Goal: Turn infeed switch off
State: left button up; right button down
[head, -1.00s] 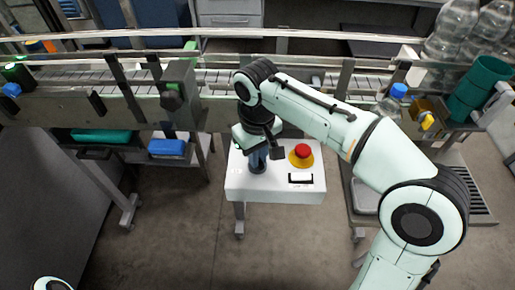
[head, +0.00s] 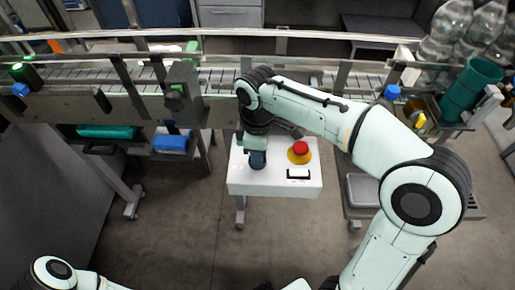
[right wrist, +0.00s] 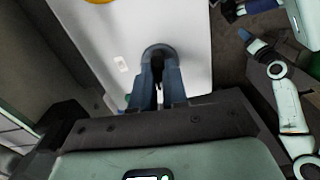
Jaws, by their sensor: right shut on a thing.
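A white control box (head: 272,186) stands in the middle of the head view. A dark round switch sits on its left part, mostly hidden by my right gripper (head: 257,160). In the right wrist view the two blue-grey fingers of this gripper (right wrist: 157,88) point down at the box and are shut on the dark switch (right wrist: 158,54). Its setting cannot be read. My left arm shows at the bottom left of the head view; its gripper is outside that view. The left arm also shows at the right of the right wrist view, its fingers small and unclear.
A red emergency button on a yellow base (head: 300,152) and a black-and-white label plate (head: 298,174) lie right of the gripper. A conveyor (head: 60,104) runs behind the box. Bottles and a green cylinder (head: 470,90) stand at right. Floor in front is clear.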

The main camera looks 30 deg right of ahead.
pick_arm(q)
jog(key=shift+w+r, duration=0.15)
jog(key=shift+r, duration=0.1)
pick_arm(e)
jog(key=shift+n, duration=0.6)
jog(key=c, duration=1.1)
grip_release()
jog(key=shift+c, duration=0.2)
pick_arm(q)
jog(key=w+r+p, duration=0.1)
jog(key=r, duration=0.1)
jog(key=w+r+p, duration=0.1)
jog(key=w+p, duration=0.1)
jog(key=shift+w+r, duration=0.15)
jog(key=shift+r, duration=0.2)
pick_arm(e)
notch_tip(320, 180, up, 14)
jog(key=shift+f, duration=0.25)
jog(key=shift+f, duration=0.1)
